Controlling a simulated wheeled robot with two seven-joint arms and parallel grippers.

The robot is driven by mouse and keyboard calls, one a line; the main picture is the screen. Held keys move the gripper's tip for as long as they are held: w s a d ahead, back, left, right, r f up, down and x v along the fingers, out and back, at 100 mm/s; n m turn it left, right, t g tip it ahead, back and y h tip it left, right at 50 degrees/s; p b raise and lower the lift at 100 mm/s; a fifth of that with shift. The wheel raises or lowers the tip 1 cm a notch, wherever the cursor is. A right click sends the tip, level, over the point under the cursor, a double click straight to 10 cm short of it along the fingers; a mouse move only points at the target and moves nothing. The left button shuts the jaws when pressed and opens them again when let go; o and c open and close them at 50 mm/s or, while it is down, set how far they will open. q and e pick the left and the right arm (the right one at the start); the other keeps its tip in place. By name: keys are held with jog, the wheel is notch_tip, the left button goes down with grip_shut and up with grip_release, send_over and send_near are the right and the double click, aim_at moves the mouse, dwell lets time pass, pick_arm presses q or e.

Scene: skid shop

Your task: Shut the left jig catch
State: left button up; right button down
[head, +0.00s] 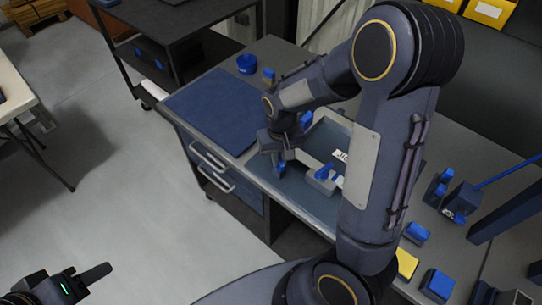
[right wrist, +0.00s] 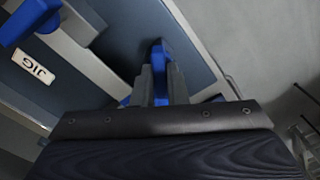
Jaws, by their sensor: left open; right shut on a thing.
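The jig (head: 322,140) is a pale plate with a "JIG" label on the workbench, partly hidden by my right arm. The label also shows in the right wrist view (right wrist: 34,67). The left jig catch has a blue handle (right wrist: 158,52), at the jig's near-left side. My right gripper (head: 281,162) is shut on this handle, which stands between its fingers in the right wrist view. My left gripper (head: 80,282) is open and empty at the lower left, over the floor, away from the bench.
A blue mat (head: 212,108) lies left of the jig, with a blue cup (head: 247,64) behind it. Blue blocks (head: 437,285) and a yellow block (head: 406,263) sit at the bench's right. Drawer handles (head: 212,183) stick out in front.

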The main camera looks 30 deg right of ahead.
jog(key=shift+m, duration=1.2)
jog(key=m+p, duration=0.1)
jog(key=m, duration=0.1)
jog(key=shift+r+m, duration=0.15)
jog(key=shift+m, duration=1.05)
jog(key=shift+m+p, duration=0.75)
jog(key=shift+m, duration=0.35)
jog(key=shift+m+p, duration=0.4)
jog(key=shift+m, duration=0.8)
